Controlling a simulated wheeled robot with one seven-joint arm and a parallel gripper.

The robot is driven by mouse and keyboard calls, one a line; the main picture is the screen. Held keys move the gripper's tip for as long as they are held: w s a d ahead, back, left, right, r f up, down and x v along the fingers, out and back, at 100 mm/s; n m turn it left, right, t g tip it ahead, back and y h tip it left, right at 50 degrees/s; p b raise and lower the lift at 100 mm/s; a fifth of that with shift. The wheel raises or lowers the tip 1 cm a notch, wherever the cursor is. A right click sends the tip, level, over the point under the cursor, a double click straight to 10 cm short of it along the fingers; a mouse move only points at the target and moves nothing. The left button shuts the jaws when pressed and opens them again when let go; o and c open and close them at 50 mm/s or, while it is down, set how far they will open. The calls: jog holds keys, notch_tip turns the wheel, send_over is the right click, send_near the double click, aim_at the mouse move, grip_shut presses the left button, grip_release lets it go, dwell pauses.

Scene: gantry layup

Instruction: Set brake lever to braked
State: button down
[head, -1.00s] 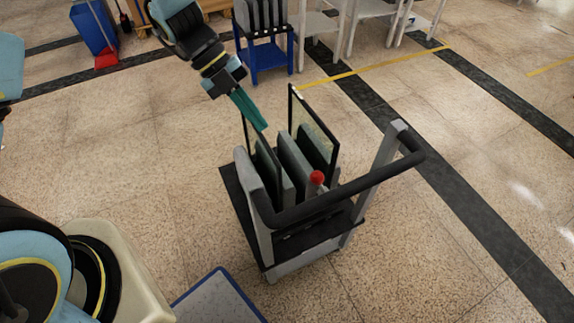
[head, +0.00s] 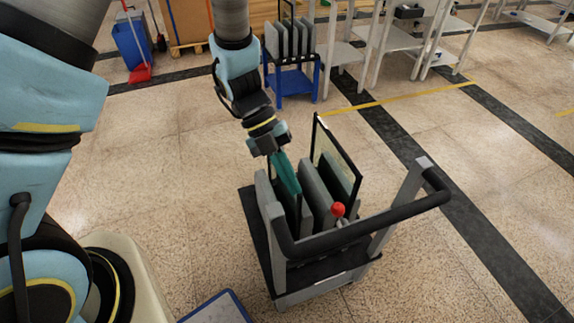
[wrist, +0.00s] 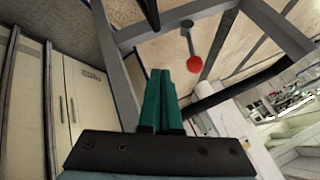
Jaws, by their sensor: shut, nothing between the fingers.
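The brake lever is a grey rod with a red knob (head: 338,209), standing near the black push handle of the cart (head: 253,237). It also shows in the wrist view as a red knob (wrist: 194,64) on a grey stem, to the right of and beyond my fingertips. My gripper (head: 290,190) has teal fingers and points down over the cart, left of the red knob. In the wrist view the fingers (wrist: 161,75) lie close together with nothing between them. The fingers and the knob appear apart. The lever's base is hidden in the head view.
The cart carries upright dark panels and a framed pane (head: 338,160) beside my gripper. Its black push handle (head: 375,222) curves at the right. A blue cart (head: 292,80), metal tables (head: 384,38) and a blue bin (head: 130,45) stand behind.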

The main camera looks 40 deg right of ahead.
jog(key=s+d+f+p, duration=0.1)
jog(key=s+d+f, duration=0.1)
jog(key=s, duration=0.3)
jog(key=shift+s+d+f+p, duration=0.25)
jog(key=shift+d+f+p, duration=0.1)
jog(key=shift+d, duration=0.2)
jog(key=shift+d+r, duration=0.1)
jog(key=s+d+r+p, duration=0.1)
jog(key=s+d+p, duration=0.1)
jog(key=d+p, duration=0.3)
jog(key=shift+s+d+r+p, duration=0.25)
jog(key=shift+d+p, duration=0.15)
jog(key=shift+d, duration=0.85)
jog(key=shift+s+d+f, duration=0.1)
jog(key=shift+d, duration=0.05)
